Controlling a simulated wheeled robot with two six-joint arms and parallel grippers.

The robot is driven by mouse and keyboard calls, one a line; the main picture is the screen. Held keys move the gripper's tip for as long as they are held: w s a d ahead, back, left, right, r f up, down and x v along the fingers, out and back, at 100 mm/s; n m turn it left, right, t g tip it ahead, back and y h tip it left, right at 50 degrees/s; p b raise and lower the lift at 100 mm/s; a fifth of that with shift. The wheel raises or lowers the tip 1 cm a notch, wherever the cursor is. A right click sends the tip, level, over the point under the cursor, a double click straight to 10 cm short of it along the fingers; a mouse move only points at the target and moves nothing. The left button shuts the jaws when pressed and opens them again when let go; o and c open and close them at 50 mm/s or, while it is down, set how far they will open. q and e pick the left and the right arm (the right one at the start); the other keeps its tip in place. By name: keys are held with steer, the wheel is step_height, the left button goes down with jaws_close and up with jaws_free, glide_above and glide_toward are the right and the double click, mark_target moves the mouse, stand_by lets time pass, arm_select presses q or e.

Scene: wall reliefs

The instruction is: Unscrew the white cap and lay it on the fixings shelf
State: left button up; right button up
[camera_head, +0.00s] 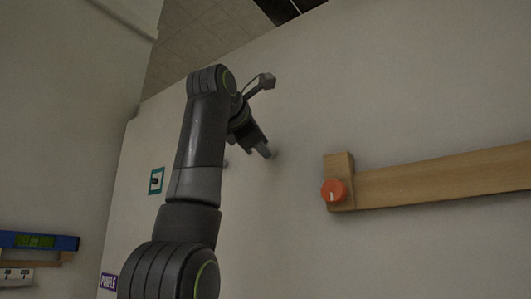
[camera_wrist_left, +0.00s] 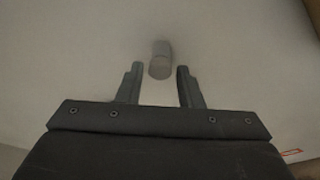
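A pale grey-white cylinder (camera_wrist_left: 160,64), which looks like the white cap, stands out from the wall in the left wrist view, with a narrower part behind it. My left gripper (camera_wrist_left: 159,70) is open. Its two fingers stand either side of the cylinder, with a gap on each side. In the head view my left gripper (camera_head: 262,151) is close to the wall, partly hidden by my own arm. I cannot make out the cap clearly there. No shelf marked for fixings can be identified. My right gripper is not in view.
An orange knob (camera_head: 334,191) sits on a wooden block (camera_head: 340,165) joined to a long wooden rail (camera_head: 450,176). At far left are a blue spirit level (camera_head: 65,243) and a white plate (camera_head: 16,276). A teal-framed sign (camera_head: 156,181) and a PURPLE label (camera_head: 109,282) are on the wall.

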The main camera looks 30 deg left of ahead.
arm_select(q)
steer(key=m+t+b, duration=0.1)
steer(key=m, duration=0.5)
steer(key=m+t+h+b, duration=0.1)
steer(key=m, duration=0.6)
steer(key=m+t+b, duration=0.1)
steer(key=m+t, duration=0.1)
steer(key=m, duration=0.4)
steer(key=shift+a+f+h, duration=0.2)
steer(key=shift+f+h, duration=0.05)
steer(key=shift+h, duration=0.05)
steer(key=shift+c, duration=0.3)
steer(key=c, duration=0.6)
steer(key=n, duration=0.3)
steer(key=n+g+y, duration=0.1)
steer(key=n, duration=0.1)
steer(key=shift+d+n+y, duration=0.1)
steer(key=shift+n+y, duration=0.2)
steer(key=shift+n, duration=0.1)
